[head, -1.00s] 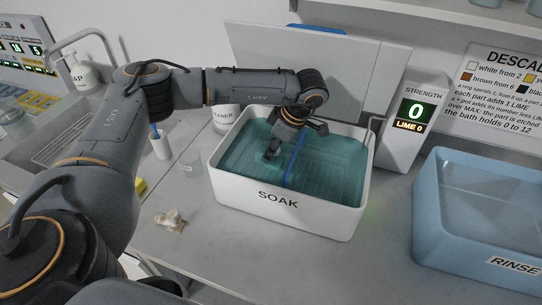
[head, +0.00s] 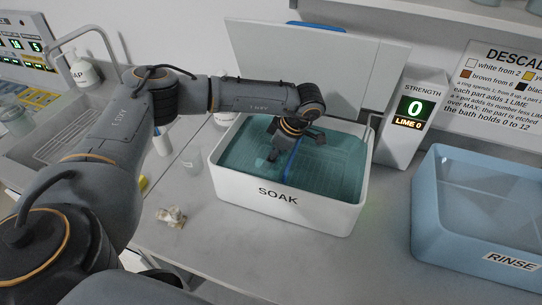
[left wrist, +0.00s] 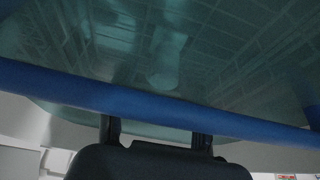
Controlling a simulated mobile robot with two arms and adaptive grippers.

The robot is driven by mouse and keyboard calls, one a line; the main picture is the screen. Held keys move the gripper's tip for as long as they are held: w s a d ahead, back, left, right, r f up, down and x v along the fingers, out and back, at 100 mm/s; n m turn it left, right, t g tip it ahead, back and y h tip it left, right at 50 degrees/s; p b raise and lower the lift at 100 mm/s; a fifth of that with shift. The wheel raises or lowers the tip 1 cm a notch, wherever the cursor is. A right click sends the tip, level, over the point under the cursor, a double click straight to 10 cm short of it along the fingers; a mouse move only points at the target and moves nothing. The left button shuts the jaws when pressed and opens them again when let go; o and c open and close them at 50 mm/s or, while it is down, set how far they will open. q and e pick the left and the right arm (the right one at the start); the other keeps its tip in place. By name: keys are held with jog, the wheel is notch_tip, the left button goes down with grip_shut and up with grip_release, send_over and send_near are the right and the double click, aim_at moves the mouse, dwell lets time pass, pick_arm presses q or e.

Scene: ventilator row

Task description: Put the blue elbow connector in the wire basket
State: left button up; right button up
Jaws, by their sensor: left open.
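My left gripper (head: 290,152) is over the white SOAK bath (head: 235,196), open, with nothing seen between its fingers. Its two fingers also show at the bottom of the left wrist view (left wrist: 156,138). A grid that looks like the wire basket (head: 325,172) lies under the teal liquid. A blue bar (head: 292,166) crosses the bath beneath the gripper; it also spans the left wrist view (left wrist: 150,103). A pale, blurred shape (left wrist: 165,60) shows in the liquid there. I cannot make out a blue elbow connector in either view. My right gripper is not in view.
A blue RINSE tub (head: 470,230) stands at the right. The strength display (head: 408,122) reads 0 and LIME 0. A small beige part (head: 172,216) and a clear cup (head: 191,162) are left of the bath. Counter in front is clear.

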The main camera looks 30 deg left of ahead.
pick_arm(q)
jog(key=shift+r, duration=0.25)
jog(key=b+v, duration=0.3)
jog(key=v, duration=0.8)
jog(key=shift+d+r, duration=0.2)
jog(key=shift+r, duration=0.2)
